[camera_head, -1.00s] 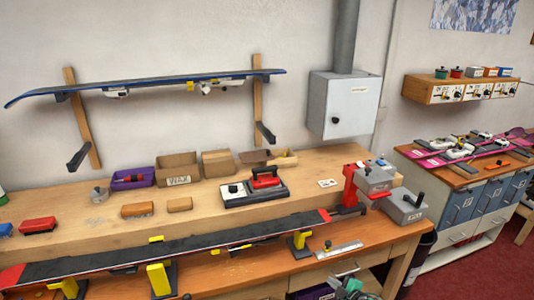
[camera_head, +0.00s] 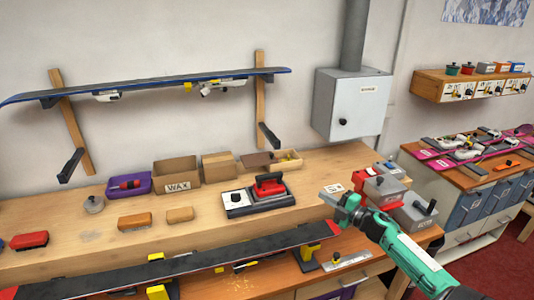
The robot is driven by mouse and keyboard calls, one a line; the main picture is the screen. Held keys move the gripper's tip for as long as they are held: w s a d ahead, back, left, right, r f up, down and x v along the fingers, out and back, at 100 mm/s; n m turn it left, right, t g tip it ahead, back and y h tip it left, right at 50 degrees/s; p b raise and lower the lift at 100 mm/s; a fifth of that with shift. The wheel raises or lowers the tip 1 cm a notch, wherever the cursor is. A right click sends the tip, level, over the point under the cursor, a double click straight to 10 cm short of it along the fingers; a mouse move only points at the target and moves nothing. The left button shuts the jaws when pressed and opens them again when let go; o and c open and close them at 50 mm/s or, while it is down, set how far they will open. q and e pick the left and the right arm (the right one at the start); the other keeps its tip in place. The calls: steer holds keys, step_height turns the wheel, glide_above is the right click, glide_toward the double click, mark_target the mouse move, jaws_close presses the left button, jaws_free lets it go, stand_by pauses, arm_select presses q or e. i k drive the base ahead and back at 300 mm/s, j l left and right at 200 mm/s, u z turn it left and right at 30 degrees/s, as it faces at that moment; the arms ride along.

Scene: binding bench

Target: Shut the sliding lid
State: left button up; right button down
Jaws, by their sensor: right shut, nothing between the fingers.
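A small wooden box (camera_head: 290,158) with yellow items inside stands at the back of the bench, its top partly uncovered. A brown flat piece (camera_head: 255,160) that looks like its sliding lid sticks out to the left of it. My right gripper (camera_head: 342,206) is shut and empty, over the front right of the bench, in front of and right of the box and apart from it. Its green arm comes in from the lower right and partly hides the grey containers. My left gripper is not in view.
Cardboard boxes (camera_head: 176,172) and a purple bin (camera_head: 129,185) stand left of the wooden box. A black and red tool (camera_head: 268,187) lies in front of it. Grey lidded containers (camera_head: 414,214) are at the right end. A ski (camera_head: 180,262) runs along the front.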

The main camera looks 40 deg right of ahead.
mark_target(266, 158)
steer(key=i+l, duration=0.2)
steer(key=i, duration=0.15)
steer(key=i+l, duration=0.15)
steer(key=i, duration=0.25)
steer(key=i+l, duration=0.2)
steer(key=i, duration=0.15)
